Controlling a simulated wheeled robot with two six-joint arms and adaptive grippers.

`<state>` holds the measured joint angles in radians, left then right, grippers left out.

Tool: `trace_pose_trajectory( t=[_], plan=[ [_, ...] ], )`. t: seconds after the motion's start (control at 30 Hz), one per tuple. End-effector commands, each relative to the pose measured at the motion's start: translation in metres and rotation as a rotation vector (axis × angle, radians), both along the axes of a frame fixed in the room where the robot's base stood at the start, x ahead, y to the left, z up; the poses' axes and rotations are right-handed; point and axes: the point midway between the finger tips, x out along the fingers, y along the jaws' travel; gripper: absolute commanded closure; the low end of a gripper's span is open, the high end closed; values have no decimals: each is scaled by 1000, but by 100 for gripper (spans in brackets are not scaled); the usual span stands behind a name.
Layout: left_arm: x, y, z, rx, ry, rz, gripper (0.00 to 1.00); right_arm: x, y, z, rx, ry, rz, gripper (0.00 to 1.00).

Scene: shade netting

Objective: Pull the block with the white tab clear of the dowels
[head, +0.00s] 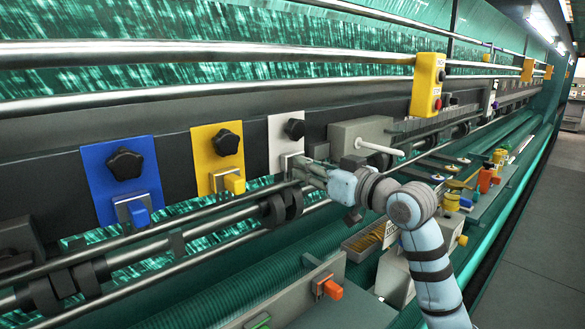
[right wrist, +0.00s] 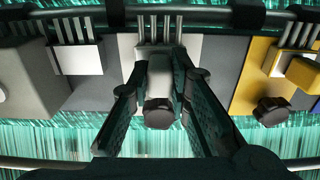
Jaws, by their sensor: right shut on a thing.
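The white plate (head: 283,135) carries a black knob (head: 294,129) and, below it, the metal block (head: 289,163), partly hidden by my right gripper (head: 303,168). In the right wrist view, my right gripper (right wrist: 160,75) is shut on the white tab (right wrist: 160,70), with one finger on each side. The block's metal face (right wrist: 152,50) shows behind the tab, and several thin dowels (right wrist: 160,27) run into it. It appears still on the dowels. The black knob (right wrist: 158,113) sits between the fingers, nearer the camera. My left gripper is not in view.
A blue plate (head: 100,170) and a yellow plate (head: 205,150) with similar blocks and knobs stand to the left. A grey housing with a white handle (head: 380,147) stands close to the right. Metal rails (head: 150,255) run below.

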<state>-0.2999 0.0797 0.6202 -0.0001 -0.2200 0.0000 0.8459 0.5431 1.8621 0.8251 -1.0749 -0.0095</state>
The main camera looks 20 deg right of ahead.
Motion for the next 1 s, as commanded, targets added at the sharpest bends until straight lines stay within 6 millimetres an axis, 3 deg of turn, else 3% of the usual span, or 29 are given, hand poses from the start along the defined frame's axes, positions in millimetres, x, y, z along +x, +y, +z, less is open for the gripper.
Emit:
trace_pose_trajectory(
  t=[1.0],
  plan=[
    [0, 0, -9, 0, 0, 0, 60, -39, -13, 0, 0, 0, 1, 100]
  ],
)
